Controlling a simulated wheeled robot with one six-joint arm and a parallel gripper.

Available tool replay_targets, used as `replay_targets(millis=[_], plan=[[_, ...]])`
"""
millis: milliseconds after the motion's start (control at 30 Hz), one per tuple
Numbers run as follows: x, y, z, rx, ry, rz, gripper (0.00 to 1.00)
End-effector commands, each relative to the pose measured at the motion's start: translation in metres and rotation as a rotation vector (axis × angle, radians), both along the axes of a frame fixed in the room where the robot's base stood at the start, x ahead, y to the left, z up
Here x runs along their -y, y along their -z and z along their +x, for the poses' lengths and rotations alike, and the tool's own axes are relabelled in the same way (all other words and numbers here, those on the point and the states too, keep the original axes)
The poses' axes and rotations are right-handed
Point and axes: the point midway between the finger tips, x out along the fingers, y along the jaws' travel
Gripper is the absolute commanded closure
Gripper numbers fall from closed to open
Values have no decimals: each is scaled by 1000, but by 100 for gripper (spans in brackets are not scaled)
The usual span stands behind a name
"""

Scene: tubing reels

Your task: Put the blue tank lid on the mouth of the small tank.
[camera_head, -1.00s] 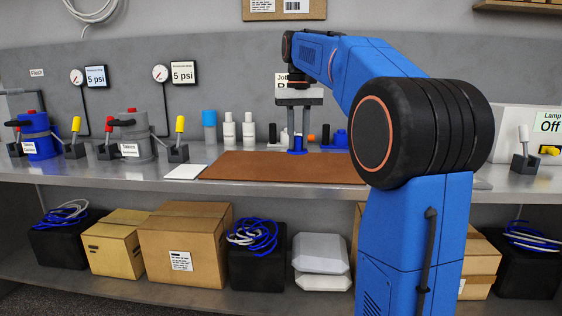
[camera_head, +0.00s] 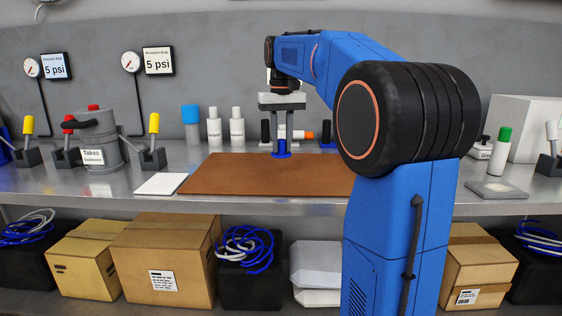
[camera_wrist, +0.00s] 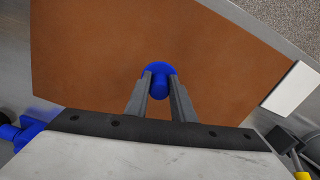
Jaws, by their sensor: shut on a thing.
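My gripper (camera_head: 282,142) points down with its jaws shut on the blue tank lid (camera_head: 281,153). The lid has a round flange and a narrower knob between the fingers. In the wrist view, the lid (camera_wrist: 160,72) lies between my fingertips (camera_wrist: 159,84), over the brown mat. I cannot tell whether it touches the mat. A grey tank (camera_head: 100,128) with a red top, a black handle and a label starting "Taken" stands at the left. A bit of a blue tank (camera_head: 3,147) is cut off at the left edge. I cannot tell which tank is the small one.
The brown mat (camera_head: 230,175) lies mid-bench, with a white plate (camera_head: 161,184) left of it. Yellow-handled valves (camera_head: 153,135), white bottles (camera_head: 237,127) and a blue-capped container (camera_head: 191,122) stand behind. At right are a grey pad (camera_head: 497,190) and a green-capped bottle (camera_head: 502,153). My arm hides part of the bench.

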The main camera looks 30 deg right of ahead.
Motion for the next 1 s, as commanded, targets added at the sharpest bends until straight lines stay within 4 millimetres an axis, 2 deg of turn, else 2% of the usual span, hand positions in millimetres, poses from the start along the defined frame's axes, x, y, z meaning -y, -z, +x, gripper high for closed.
replay_targets(millis=[267,533,933,967,1000], plan=[[0,20,0,0,0,0,100],[0,53,0,-1,0,0,100],[0,58,0,0,0,0,100],[0,57,0,0,0,0,71],[0,57,0,0,0,0,61]])
